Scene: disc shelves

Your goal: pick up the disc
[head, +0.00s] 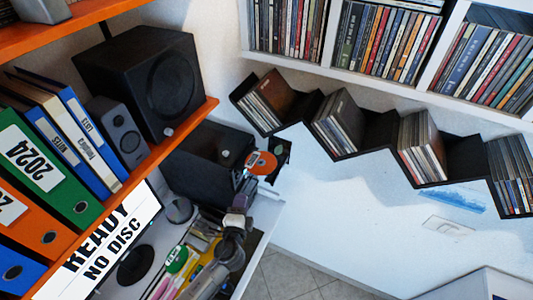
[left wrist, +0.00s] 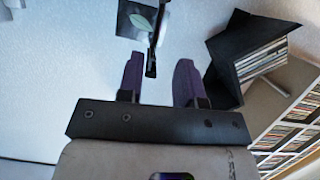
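An orange disc (head: 262,163) with a pale centre sits at a small dark holder beside a black box. My left gripper (head: 243,187) is just below it in the head view, apart from it as far as I can see. In the left wrist view, the two purple fingers of my left gripper (left wrist: 159,62) are spread with a gap between them. A thin dark upright part (left wrist: 153,55) shows in line with that gap, beyond the fingers. I cannot clearly make out the disc there. My right gripper is not in view.
A black box (head: 205,160) stands left of the disc, under an orange shelf (head: 130,185) with binders and speakers. A zigzag black rack (head: 375,130) of disc cases hangs on the wall at right. A screen (head: 112,240) reads "READY NO DISC".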

